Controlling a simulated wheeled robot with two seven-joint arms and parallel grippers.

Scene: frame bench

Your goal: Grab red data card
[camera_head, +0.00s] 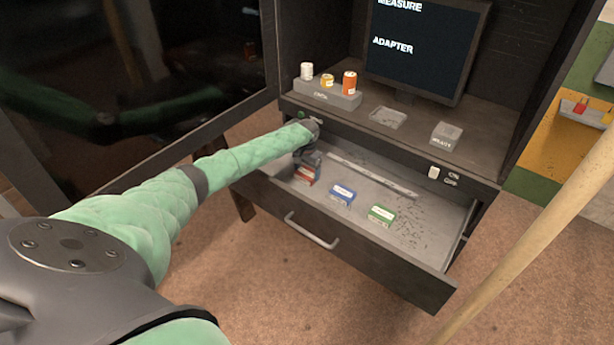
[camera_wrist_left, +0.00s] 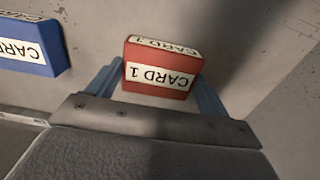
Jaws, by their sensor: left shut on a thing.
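The red data card (camera_wrist_left: 160,70), labelled CARD 1, sits between the fingers of my left gripper (camera_wrist_left: 160,88) in the left wrist view. The gripper is shut on it. In the head view the red card (camera_head: 306,174) is at the left end of the open drawer, partly hidden by my left gripper (camera_head: 307,160). A blue card (camera_head: 342,194) stands in the middle of the drawer; it also shows at the upper left of the left wrist view (camera_wrist_left: 28,42). A green card (camera_head: 381,214) stands to its right. My right gripper is not in view.
The open drawer (camera_head: 430,252) has a front handle (camera_head: 312,231). On the bench above are a screen (camera_head: 425,50), a rack (camera_head: 325,95) holding three small cylinders, and a grey tray (camera_head: 387,118). A pale pole (camera_head: 535,245) crosses the right foreground.

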